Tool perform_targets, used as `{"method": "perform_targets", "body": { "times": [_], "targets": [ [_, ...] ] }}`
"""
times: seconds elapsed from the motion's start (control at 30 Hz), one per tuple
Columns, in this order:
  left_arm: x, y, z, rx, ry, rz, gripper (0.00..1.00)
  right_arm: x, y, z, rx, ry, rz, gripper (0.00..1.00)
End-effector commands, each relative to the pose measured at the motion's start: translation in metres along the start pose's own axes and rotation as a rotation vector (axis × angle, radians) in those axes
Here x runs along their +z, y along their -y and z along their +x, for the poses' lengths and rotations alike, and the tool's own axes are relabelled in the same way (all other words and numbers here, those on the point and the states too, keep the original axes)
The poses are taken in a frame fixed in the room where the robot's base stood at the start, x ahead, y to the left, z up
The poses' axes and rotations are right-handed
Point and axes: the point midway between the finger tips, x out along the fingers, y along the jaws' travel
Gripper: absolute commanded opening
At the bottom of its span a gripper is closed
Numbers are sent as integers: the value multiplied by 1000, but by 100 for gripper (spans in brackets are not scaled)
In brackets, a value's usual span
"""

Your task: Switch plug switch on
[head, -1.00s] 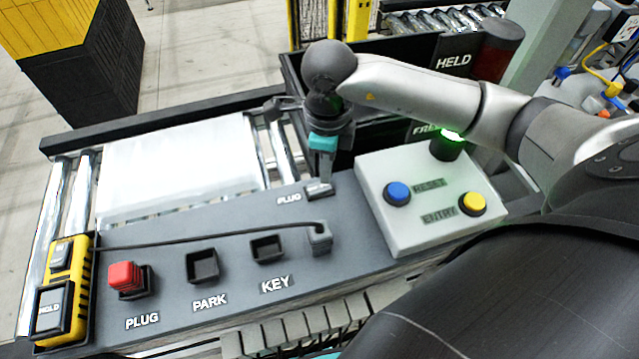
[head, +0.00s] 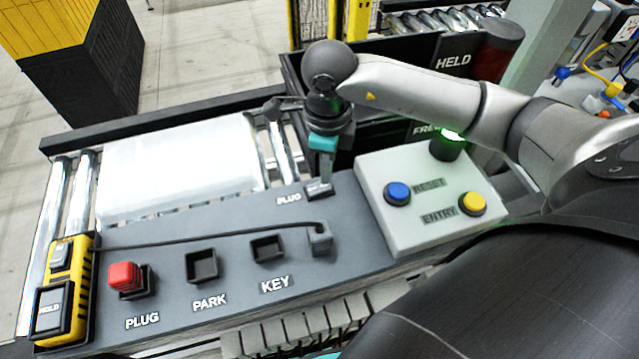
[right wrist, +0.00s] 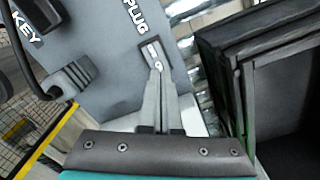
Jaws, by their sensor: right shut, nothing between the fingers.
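The plug switch (right wrist: 151,50) is a small rocker in a dark recess beside a PLUG label on the grey panel. It shows in the right wrist view, right at my fingertips. My right gripper (right wrist: 157,68) is shut and empty, its tips at the switch and seemingly touching it. In the head view my right gripper (head: 319,188) points down at the panel beside the upper PLUG label and hides most of the switch. I cannot tell which way the rocker is tipped. My left gripper is not in view.
A red block (head: 125,276) sits in the PLUG socket, and the PARK (head: 202,266) and KEY (head: 267,248) sockets look empty. A cable runs to a grey connector (head: 320,238). A pale box (head: 420,225) with blue and yellow buttons stands right of the gripper. A green lamp (head: 449,138) glows behind it.

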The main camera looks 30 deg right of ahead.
Motion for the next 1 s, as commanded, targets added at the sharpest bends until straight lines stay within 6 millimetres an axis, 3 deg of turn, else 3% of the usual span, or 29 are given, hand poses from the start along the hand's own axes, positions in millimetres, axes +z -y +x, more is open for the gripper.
{"method": "perform_targets", "body": {
  "times": [1.0],
  "targets": [
    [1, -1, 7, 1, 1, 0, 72, 0, 0, 8, 0, 0, 0, 0]
  ]
}}
